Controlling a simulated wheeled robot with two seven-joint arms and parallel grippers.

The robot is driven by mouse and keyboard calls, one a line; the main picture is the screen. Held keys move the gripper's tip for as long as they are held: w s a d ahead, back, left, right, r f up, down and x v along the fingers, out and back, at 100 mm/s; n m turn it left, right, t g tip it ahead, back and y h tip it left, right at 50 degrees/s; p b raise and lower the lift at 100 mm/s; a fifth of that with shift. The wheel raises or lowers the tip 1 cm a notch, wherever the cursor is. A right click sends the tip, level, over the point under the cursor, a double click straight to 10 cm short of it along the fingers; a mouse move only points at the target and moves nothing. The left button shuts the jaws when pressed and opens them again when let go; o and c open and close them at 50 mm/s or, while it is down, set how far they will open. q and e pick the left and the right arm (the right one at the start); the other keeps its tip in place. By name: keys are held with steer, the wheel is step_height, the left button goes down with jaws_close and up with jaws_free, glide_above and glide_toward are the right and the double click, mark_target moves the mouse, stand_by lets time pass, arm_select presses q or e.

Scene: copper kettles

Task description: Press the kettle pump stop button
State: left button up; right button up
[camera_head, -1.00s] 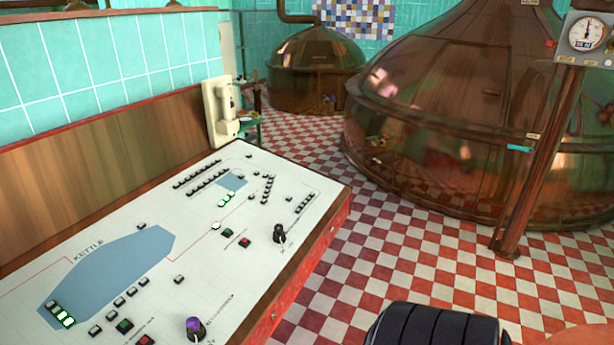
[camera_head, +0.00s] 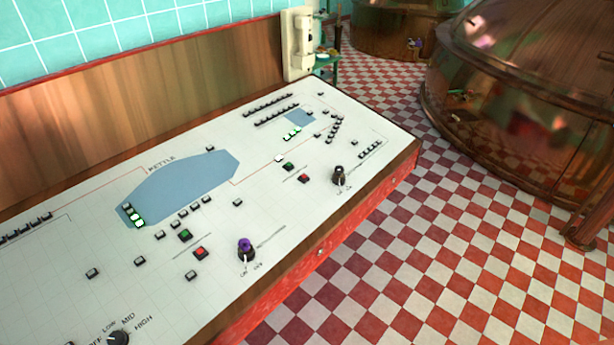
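The white control panel (camera_head: 330,230) slopes across the left and middle of the head view. A blue kettle shape (camera_head: 185,182) labelled KETTLE is drawn on it. Below that shape are a green button (camera_head: 186,235) and a red button (camera_head: 200,253), side by side. A second green button (camera_head: 288,166) and red button (camera_head: 304,178) sit further right on the panel. Which red button is the pump stop cannot be read from the small print. Neither of my grippers is in view.
A purple-topped knob (camera_head: 246,248) and a black knob (camera_head: 339,176) stand up from the panel near its front edge. A LOW-MID-HIGH dial (camera_head: 118,338) is at bottom left. A wall telephone (camera_head: 298,45) is behind. Checkered floor (camera_head: 400,260) lies open between panel and copper kettle (camera_head: 530,110).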

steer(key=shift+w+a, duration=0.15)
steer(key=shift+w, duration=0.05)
